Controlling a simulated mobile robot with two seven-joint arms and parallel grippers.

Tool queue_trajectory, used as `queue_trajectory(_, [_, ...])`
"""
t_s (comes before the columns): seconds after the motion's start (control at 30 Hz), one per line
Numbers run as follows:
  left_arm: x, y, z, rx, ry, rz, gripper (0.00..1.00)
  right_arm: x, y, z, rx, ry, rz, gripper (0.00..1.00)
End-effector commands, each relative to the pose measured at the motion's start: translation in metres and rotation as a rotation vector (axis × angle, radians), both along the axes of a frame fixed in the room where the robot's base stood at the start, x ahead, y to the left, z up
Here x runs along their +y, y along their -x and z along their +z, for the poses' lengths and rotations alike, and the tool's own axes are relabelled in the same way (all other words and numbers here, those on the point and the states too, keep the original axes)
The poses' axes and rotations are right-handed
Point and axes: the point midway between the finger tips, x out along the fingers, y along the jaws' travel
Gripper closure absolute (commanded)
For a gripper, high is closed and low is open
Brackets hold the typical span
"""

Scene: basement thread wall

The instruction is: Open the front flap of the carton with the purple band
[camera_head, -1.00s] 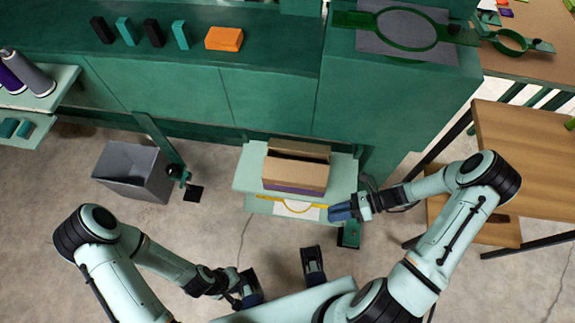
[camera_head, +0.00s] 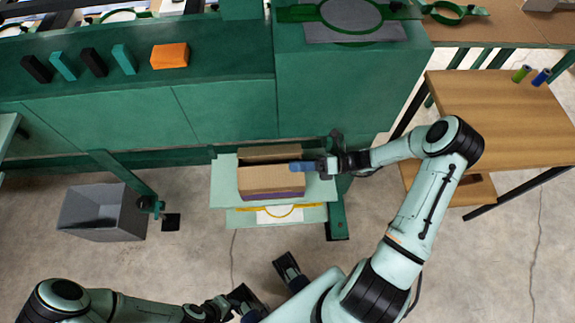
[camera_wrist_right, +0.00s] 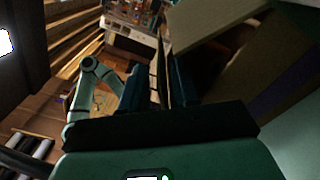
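The carton (camera_head: 271,179) is tan, with a purple band (camera_head: 275,195) low on its front. Its top shows a dark opening with a raised flap (camera_head: 272,153) at the back. In the right wrist view the carton (camera_wrist_right: 235,65) fills the upper right. My right gripper (camera_head: 301,166) is at the carton's right top edge. In the wrist view its fingers (camera_wrist_right: 157,88) stand apart, with a thin upright board (camera_wrist_right: 161,65) between them, close to the right finger. I cannot tell which flap this is. My left gripper (camera_head: 267,284) is open and empty, in front of the carton.
The carton stands on a pale green shelf (camera_head: 224,185) with a yellow-marked lower board (camera_head: 248,217). A grey bin (camera_head: 90,212) stands left on the floor. The green bench (camera_head: 220,112) is behind, a wooden table (camera_head: 505,125) to the right.

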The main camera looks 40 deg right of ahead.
Motion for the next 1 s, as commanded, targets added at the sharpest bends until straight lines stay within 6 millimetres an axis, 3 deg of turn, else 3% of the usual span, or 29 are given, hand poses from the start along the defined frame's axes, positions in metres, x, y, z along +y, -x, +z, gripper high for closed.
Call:
queue_trajectory(0.23, [0.000,-0.001,-0.001,-0.002,-0.001,0.001,0.66,0.025,-0.014,0.000,-0.001,0.000,0.001,0.70])
queue_trajectory(0.57, [0.000,-0.001,-0.001,-0.002,0.000,0.001,0.66,0.028,-0.016,0.000,-0.001,0.001,0.001,0.70])
queue_trajectory(0.67, [0.000,-0.001,-0.001,-0.002,0.000,0.001,0.66,0.028,-0.016,0.000,0.000,0.002,0.000,0.96])
queue_trajectory(0.7, [0.000,-0.001,-0.001,-0.002,0.000,0.001,0.66,0.028,-0.016,0.000,0.000,0.002,0.000,1.00])
queue_trajectory(1.0, [0.000,0.000,0.001,-0.001,0.000,0.000,0.66,0.028,-0.016,0.001,-0.010,0.008,0.000,1.00])
